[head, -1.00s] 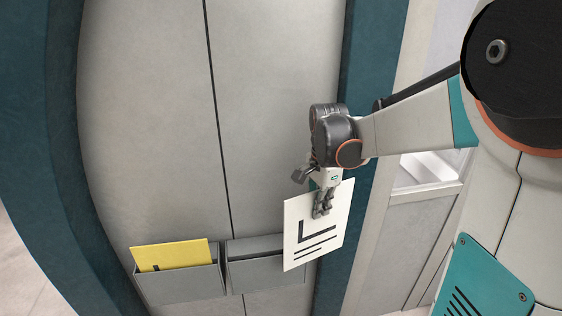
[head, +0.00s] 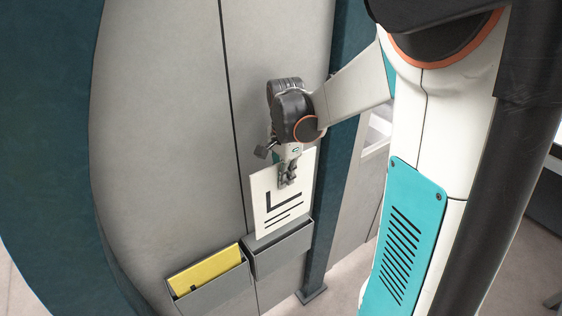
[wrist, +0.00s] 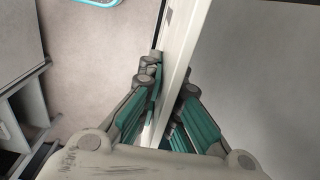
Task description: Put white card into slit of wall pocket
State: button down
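The white card (head: 274,205), with black lines printed on it, is upright in the head view. My gripper (head: 288,178) is shut on its upper part. The card's lower edge is at the mouth of the right grey wall pocket (head: 281,250); I cannot tell whether it is inside the slit or just in front of or above it. In the wrist view the card (wrist: 178,75) is seen edge-on between the teal finger pads of my gripper (wrist: 168,105).
A left grey pocket (head: 222,290) holds a yellow card (head: 205,270). Both pockets are on the grey panel wall (head: 165,130). A dark teal post (head: 325,215) stands close to the right of the right pocket.

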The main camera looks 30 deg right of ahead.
aim_at(284, 191)
jog(key=shift+r+p, duration=0.4)
jog(key=shift+r, duration=0.05)
jog(key=shift+f+b, duration=2.05)
jog(key=shift+f, duration=0.95)
jog(key=shift+f, duration=0.15)
jog(key=shift+f+b, duration=7.2)
jog(key=shift+f, duration=1.65)
jog(key=c, duration=1.7)
grip_release()
